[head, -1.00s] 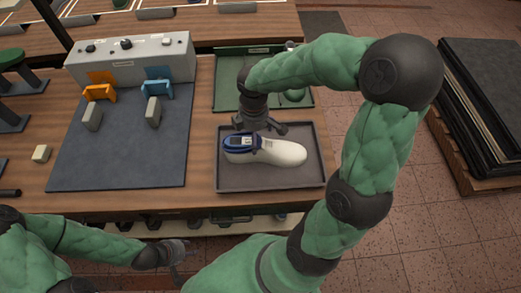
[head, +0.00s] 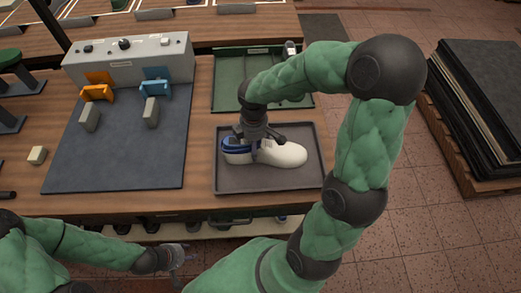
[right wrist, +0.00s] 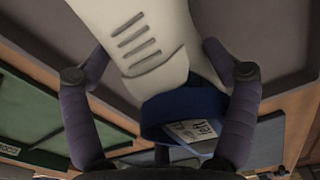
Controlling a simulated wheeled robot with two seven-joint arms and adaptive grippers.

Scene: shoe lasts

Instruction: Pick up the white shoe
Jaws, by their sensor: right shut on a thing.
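The white shoe (head: 285,154) has a blue collar and lies on its length in the dark grey tray (head: 270,183), toe to the right. My right gripper (head: 253,148) is over its collar end from above. In the right wrist view the two fingers are on either side of the white shoe (right wrist: 135,35), shut on it near the blue collar, where a white label shows. Whether its sole touches the tray cannot be told. My left gripper (head: 180,257) is open and empty, low in front of the table edge.
A green tray (head: 228,80) stands behind the grey one. To the left is a dark mat (head: 120,160) with an orange holder (head: 98,92), a blue holder (head: 155,90) and two grey blocks. A small pale block (head: 37,155) lies at the far left.

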